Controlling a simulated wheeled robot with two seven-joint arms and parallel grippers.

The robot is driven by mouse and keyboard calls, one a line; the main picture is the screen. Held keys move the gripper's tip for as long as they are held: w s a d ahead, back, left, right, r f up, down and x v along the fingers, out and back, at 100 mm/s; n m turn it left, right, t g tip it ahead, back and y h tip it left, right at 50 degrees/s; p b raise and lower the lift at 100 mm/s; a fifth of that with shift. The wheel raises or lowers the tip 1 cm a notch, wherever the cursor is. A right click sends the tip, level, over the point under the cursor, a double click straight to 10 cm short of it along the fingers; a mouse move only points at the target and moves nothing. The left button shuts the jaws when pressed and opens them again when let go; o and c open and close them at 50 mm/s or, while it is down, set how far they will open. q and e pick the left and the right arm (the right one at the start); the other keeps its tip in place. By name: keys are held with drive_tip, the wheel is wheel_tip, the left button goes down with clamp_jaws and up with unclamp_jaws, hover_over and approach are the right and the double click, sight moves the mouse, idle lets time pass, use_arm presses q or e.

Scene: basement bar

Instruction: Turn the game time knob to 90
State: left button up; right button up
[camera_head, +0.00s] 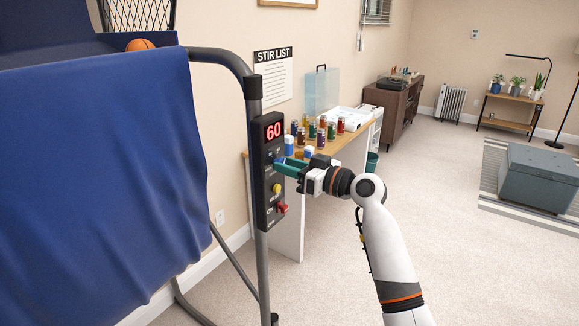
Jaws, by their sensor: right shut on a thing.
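A black control panel (266,212) is fixed upright on the post of the basketball arcade game. Its red display (273,130) reads 60. My right gripper (278,162) reaches in from the right, its teal fingers at the panel just below the display. It is shut on the game time knob, which the fingers hide almost wholly. Below the fingers are a yellow button (277,188) and a red switch (282,208). My left gripper does not show.
The blue-covered arcade game (100,180) fills the left side, with an orange ball (140,45) on top. A wooden table (345,142) with several small bottles stands close behind my right gripper. The carpet to the right is clear up to a grey ottoman (540,178).

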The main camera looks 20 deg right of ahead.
drive_tip(key=shift+m, duration=0.3)
drive_tip(key=shift+m+p, duration=2.25)
drive_tip(key=shift+m, duration=3.35)
drive_tip(key=o, duration=1)
drive_tip(key=shift+d, duration=0.1)
